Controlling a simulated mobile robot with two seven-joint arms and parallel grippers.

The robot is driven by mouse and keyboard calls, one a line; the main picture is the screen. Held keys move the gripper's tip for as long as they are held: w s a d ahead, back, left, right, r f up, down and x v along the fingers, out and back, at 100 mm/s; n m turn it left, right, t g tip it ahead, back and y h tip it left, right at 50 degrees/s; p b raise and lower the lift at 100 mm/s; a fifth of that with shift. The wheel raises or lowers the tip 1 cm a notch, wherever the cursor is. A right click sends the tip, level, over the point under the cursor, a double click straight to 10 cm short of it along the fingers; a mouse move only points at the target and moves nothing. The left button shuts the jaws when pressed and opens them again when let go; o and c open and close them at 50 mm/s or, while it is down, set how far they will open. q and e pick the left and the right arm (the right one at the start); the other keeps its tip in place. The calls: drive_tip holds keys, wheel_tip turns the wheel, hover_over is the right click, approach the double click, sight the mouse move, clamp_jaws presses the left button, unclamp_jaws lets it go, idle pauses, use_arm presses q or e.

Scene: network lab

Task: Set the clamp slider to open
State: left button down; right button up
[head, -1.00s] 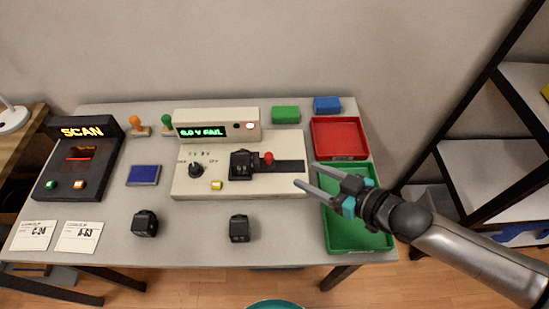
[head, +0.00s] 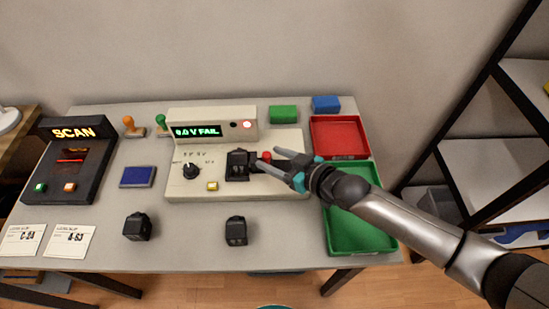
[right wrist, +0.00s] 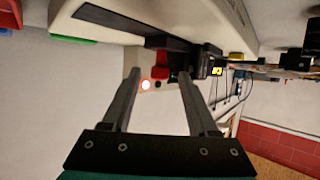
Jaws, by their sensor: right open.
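The clamp slider's red knob (head: 266,157) stands on the black slider track of the beige tester (head: 210,140), just right of the black adapter (head: 237,166) seated there. My right gripper (head: 263,162) is open and empty, with its fingertips at the knob in the head view. In the right wrist view, the red knob (right wrist: 158,62) shows ahead and between the two fingers (right wrist: 153,85). I cannot tell whether a finger touches it. The tester's display (head: 197,131) reads 0.0 V FAIL. My left gripper is not in view.
A red tray (head: 340,137) and a green tray (head: 355,228) stand to the right, the green one under my right arm. Two loose black adapters (head: 137,227) lie in front of the tester. A scanner (head: 69,160) stands at the left.

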clamp_jaws()
idle(0.3)
idle(1.0)
